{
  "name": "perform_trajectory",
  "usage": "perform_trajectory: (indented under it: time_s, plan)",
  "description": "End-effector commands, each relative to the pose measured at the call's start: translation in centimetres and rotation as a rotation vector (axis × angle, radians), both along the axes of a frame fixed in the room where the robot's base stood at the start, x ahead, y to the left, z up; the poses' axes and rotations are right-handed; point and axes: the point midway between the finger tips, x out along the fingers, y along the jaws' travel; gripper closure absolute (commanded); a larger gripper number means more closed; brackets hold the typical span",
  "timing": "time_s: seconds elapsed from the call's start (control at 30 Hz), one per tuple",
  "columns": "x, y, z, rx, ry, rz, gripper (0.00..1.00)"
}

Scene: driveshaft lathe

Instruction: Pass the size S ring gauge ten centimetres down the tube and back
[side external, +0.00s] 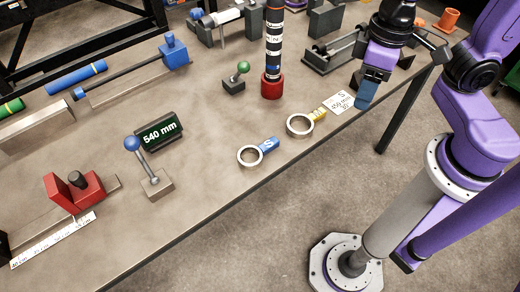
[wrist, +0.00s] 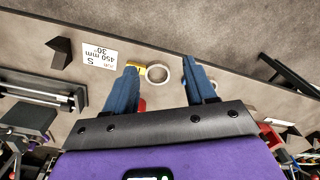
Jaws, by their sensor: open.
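The size S ring gauge (side external: 250,156), a metal ring with a blue handle marked S, lies flat on the bench near its front edge. A similar ring with a yellow handle (side external: 300,125) lies to its right and also shows between my fingers in the wrist view (wrist: 149,74). The tube (side external: 274,40), banded black and white, stands upright in a red base (side external: 271,86) behind the rings. My gripper (side external: 366,95) is open and empty, right of both rings near the front edge. In the wrist view its blue fingers (wrist: 161,77) are apart; the right finger partly hides the blue-handled ring.
A white card (side external: 339,101) reading S, 450 mm, 30° lies beside my gripper. A green-knobbed lever (side external: 239,75) stands left of the tube. A blue-knobbed lever (side external: 148,168) and a 540 mm display (side external: 159,132) stand further left. The bench front around the rings is clear.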

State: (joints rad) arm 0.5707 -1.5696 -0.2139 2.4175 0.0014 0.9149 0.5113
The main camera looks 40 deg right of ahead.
Motion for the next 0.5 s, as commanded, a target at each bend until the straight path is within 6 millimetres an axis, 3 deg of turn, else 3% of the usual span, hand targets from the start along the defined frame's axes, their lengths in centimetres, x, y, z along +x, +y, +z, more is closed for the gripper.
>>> perform_trajectory:
  time_s: [0.5]
  plan:
    - [7.4, 7.8, -0.1, -0.002, 0.018, -1.001, 0.45]
